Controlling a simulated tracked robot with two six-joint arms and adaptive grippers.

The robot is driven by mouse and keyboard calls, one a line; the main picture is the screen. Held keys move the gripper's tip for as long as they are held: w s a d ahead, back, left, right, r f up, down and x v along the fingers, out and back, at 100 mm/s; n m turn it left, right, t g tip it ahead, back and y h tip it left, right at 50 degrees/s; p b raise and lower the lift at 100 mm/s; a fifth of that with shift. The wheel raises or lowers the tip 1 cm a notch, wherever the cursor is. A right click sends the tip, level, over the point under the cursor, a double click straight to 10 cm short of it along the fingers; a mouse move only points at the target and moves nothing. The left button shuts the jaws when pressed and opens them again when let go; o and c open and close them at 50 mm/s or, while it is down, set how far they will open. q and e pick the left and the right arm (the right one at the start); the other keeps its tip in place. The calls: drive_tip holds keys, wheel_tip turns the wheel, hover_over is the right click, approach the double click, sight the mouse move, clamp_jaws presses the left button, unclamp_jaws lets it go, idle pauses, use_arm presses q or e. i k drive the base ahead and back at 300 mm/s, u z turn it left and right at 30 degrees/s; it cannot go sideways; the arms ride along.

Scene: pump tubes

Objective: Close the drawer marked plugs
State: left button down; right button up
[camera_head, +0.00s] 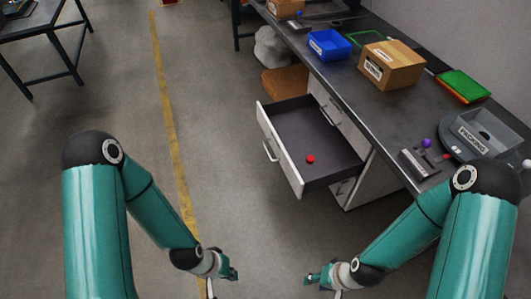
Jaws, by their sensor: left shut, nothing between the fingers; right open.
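An open drawer (281,147) sticks out to the left from the white cabinet (352,186) under the workbench. I cannot read any mark on the drawer front from here. My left gripper (232,275) is shut and empty at the bottom of the view, below and left of the drawer. My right gripper (308,278) is open and empty at the bottom, below the drawer. Neither gripper touches the drawer.
The dark workbench (391,127) carries a blue bin (329,45), a cardboard box (391,64), a green-topped stack (463,86) and a grey labelled tray (487,131). A brown box (285,81) stands on the floor behind the drawer. The floor left of the drawer is clear.

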sight(295, 128)
drive_tip(key=u, duration=0.3)
drive_tip(key=i, duration=1)
drive_tip(key=z, duration=0.7)
drive_tip(key=i, duration=0.5)
drive_tip(key=z, duration=0.25)
drive_tip(key=k, duration=0.85)
drive_tip(key=z, duration=0.2)
drive_tip(key=i, duration=0.85)
drive_tip(key=u, duration=0.1)
